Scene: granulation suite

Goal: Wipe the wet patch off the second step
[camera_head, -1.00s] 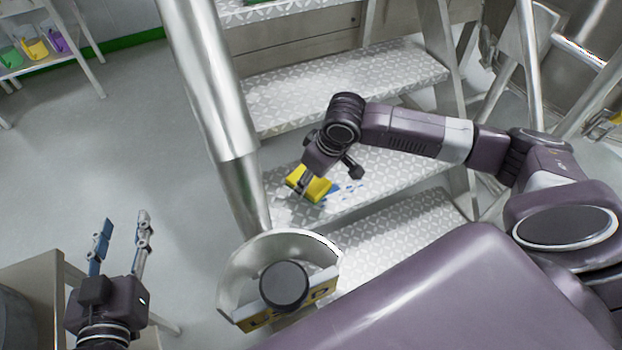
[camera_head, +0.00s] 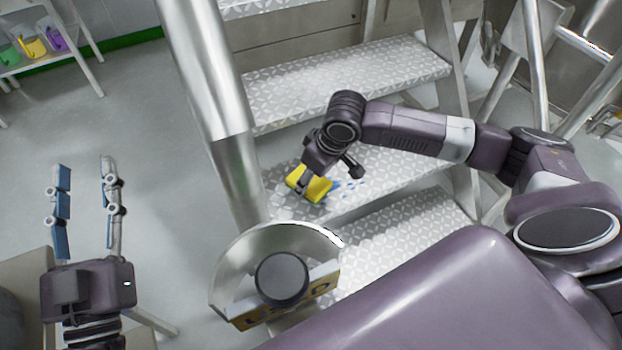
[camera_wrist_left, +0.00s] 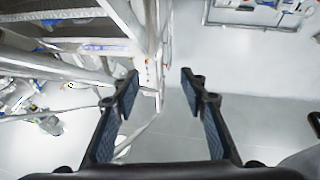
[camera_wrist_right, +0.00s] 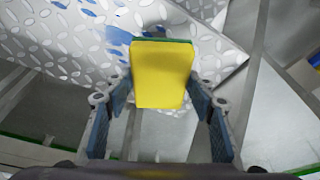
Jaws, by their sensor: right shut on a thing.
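The second step (camera_head: 385,172) is a patterned metal tread in the middle of the head view. Its wet patch (camera_head: 350,186) shows as blue spots beside the sponge; blue also shows in the right wrist view (camera_wrist_right: 122,38). My right gripper (camera_head: 303,184) is shut on a yellow sponge (camera_head: 313,186) with a green side and holds it at the step, touching or very close to it. The sponge fills the middle of the right wrist view (camera_wrist_right: 160,75). My left gripper (camera_head: 88,175) is open and empty over the floor at the left, with bare fingers in its wrist view (camera_wrist_left: 160,85).
A thick metal handrail post (camera_head: 225,130) stands left of the steps. A round-topped part with a yellow label (camera_head: 280,315) is at the front. Another step (camera_head: 345,80) lies above. A white shelf (camera_head: 65,62) with coloured scoops is at top left.

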